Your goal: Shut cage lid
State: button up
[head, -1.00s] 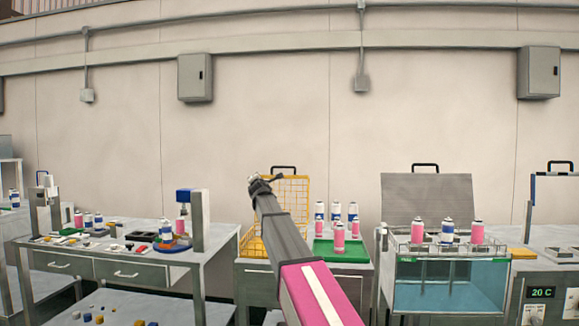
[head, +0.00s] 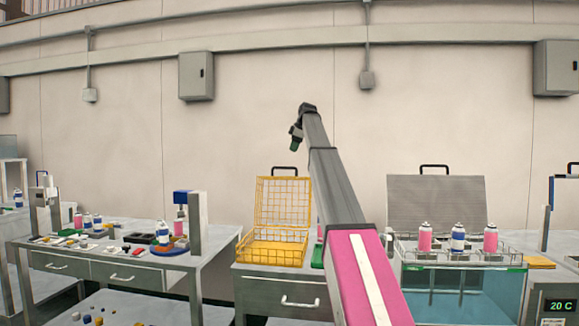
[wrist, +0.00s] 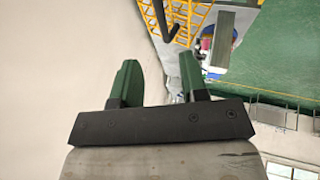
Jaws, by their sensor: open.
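A yellow wire cage (head: 272,252) stands on a grey cabinet in the head view. Its yellow mesh lid (head: 284,202) stands upright at the back, open, with a dark handle (head: 286,170) on its top edge. My gripper (head: 294,143) is raised in front of the wall, above and slightly right of the lid, touching nothing. In the wrist view my gripper (wrist: 160,82) has its green fingers apart with nothing between them. Part of the yellow mesh (wrist: 187,15) and a dark bar, likely the handle (wrist: 158,22), show beyond the fingers.
My arm hides most of the green tray beside the cage. To the right, a water tank (head: 455,295) has a raised grey lid (head: 436,202) and cans (head: 458,237) in a rack. A cluttered workbench (head: 215,238) stands left. The space above the cage is free.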

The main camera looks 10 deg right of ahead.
aim_at(288, 168)
jog(key=x, duration=1)
jog(key=shift+w+a+f, duration=0.1)
jog(key=shift+f, duration=0.15)
grip_shut()
